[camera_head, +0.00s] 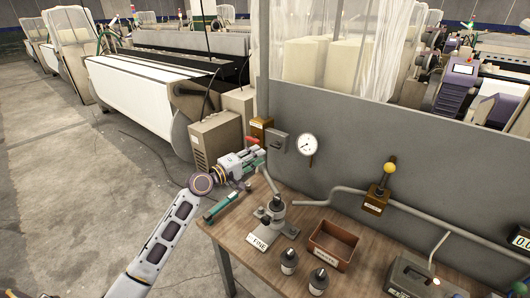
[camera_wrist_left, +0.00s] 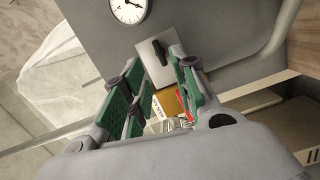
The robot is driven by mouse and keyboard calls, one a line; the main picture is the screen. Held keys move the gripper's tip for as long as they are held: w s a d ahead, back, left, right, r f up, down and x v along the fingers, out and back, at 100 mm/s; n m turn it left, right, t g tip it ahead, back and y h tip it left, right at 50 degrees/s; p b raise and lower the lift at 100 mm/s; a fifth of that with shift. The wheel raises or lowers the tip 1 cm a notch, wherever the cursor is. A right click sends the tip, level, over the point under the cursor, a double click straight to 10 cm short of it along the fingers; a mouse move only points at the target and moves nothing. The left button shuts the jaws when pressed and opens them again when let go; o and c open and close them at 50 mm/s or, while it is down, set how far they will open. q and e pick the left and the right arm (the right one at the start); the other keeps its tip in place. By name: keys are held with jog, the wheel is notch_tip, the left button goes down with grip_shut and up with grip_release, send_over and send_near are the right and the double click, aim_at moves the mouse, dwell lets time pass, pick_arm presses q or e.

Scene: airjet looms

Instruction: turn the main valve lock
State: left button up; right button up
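A brass-coloured box (camera_head: 261,130) is fixed on the grey panel, just above my left gripper (camera_head: 259,154). In the left wrist view a yellow-brass box (camera_wrist_left: 167,101) with a white label and a red part (camera_wrist_left: 185,103) beside it shows between my fingers. I cannot read which label is the main valve lock's. My left gripper (camera_wrist_left: 155,62) is open, its green-padded fingers apart with nothing clearly held. Contact with the box cannot be told. My right gripper is not in view.
A grey switch plate (camera_head: 278,143) with a black lever and a round gauge (camera_head: 308,144) are right of the box. A yellow-knobbed valve (camera_head: 388,170) sits further right. The wooden bench (camera_head: 238,237) below carries a press (camera_head: 272,217), a brown tray (camera_head: 333,240) and dark bottles (camera_head: 289,262).

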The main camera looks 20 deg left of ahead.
aim_at(274, 147)
pick_arm(q)
jog(key=shift+x, duration=3.85)
jog(key=shift+d, duration=0.1)
grip_shut()
